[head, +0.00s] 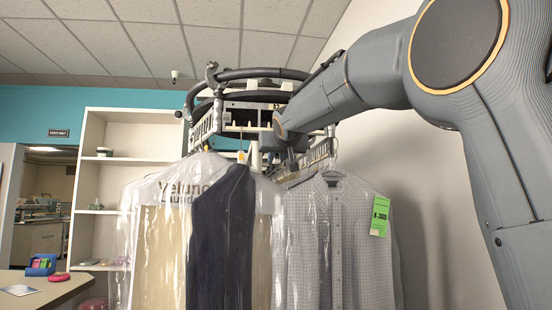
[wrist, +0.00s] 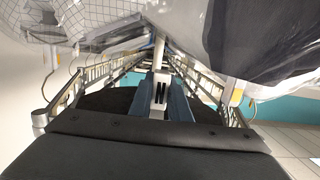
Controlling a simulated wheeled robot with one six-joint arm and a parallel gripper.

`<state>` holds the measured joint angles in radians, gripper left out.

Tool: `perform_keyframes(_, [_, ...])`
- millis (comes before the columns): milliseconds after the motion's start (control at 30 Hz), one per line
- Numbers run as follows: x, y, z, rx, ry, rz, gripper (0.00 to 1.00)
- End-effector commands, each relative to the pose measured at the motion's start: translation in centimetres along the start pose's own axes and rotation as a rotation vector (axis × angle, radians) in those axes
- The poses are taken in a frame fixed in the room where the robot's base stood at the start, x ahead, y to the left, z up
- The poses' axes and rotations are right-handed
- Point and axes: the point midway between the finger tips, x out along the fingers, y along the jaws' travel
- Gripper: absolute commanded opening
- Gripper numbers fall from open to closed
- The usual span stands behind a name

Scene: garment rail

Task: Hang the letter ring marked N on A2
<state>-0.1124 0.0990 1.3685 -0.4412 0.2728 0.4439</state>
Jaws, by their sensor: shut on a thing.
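The letter ring (wrist: 159,96) is a white piece marked with a black N, in the middle of the wrist view. My gripper (wrist: 163,92) is shut on it, with blue-grey fingers on both sides. A white stem runs from the letter toward the garments. In the head view my gripper (head: 284,146) is at the garment rail (head: 232,118), above the bagged clothes. The ring is not clear there. No A2 mark is legible, and I cannot tell whether the ring touches the rail.
Plastic-covered garments (head: 230,235) hang close below my gripper, with a checked shirt (head: 335,240) at right bearing a green tag (head: 380,215). Metal rail sections (wrist: 92,78) flank my gripper in the wrist view. White shelves (head: 92,180) and a counter (head: 45,290) stand at left.

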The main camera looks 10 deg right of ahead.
Motion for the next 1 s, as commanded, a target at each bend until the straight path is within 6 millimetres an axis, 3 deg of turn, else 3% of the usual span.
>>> perform_keyframes(367, [0.0,0.0,0.2,0.0,0.0,0.0,0.0])
perform_keyframes(400, [0.0,0.0,0.2,0.0,0.0,0.0,0.2])
perform_keyframes(500, [0.0,0.0,0.2,0.0,0.0,0.0,0.37])
perform_keyframes(533, [0.0,0.0,0.2,0.0,0.0,0.0,0.38])
perform_keyframes(833, [-0.1,0.0,0.2,0.0,0.001,0.0,0.38])
perform_keyframes(1000, [-1.8,0.0,0.2,0.0,0.003,0.0,0.38])
